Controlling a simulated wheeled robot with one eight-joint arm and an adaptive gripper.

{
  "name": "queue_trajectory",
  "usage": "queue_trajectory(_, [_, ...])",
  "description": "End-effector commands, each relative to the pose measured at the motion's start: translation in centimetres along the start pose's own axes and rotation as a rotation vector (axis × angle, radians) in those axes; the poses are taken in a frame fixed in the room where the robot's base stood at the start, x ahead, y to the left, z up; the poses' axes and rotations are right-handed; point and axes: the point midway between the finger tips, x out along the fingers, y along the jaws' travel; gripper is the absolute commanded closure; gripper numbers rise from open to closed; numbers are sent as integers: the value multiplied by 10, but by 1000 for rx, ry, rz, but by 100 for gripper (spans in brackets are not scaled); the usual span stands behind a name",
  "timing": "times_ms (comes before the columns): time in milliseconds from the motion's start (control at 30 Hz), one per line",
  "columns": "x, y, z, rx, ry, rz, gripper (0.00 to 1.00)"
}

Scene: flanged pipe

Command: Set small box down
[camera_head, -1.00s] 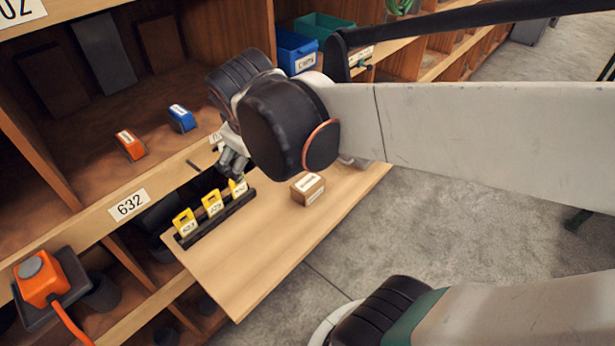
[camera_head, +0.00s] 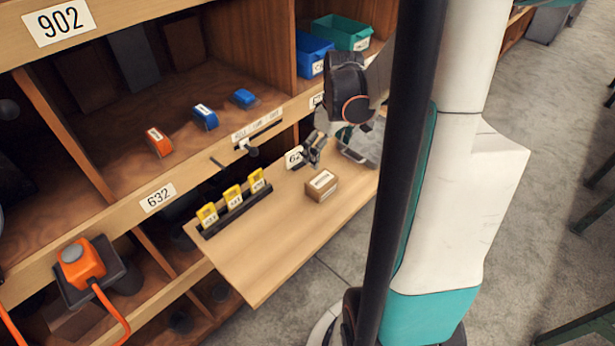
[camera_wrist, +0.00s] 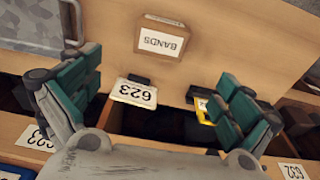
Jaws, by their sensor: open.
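The small box (camera_head: 321,186) is brown cardboard with white labels. It rests flat on the pull-out wooden board (camera_head: 270,255), right of the yellow tags. In the wrist view the box (camera_wrist: 165,38) shows a label reading BANDS and lies beyond the fingertips, apart from both. My gripper (camera_head: 314,148) is above the board's back part, behind the box. In the wrist view my gripper (camera_wrist: 160,78) has its green-padded fingers spread wide with nothing held between them.
A black rack with yellow tags (camera_head: 232,197) stands along the board's shelf side. A white 623 card (camera_wrist: 135,91) shows between my fingers. Orange and blue items (camera_head: 205,117) sit in the shelf above. A grey plate (camera_head: 360,150) lies at the board's far end. The board's front is clear.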

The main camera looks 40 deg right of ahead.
Motion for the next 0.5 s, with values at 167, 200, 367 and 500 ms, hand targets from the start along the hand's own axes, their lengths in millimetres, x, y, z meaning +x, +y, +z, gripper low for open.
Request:
queue_trajectory(167, [20,1,2,9,3,-10,2])
queue_trajectory(200, [28,1,1,9,3,-9,2])
queue_trajectory(367, [60,1,1,8,3,-8,2])
queue_trajectory(500, [79,0,1,8,3,-8,2])
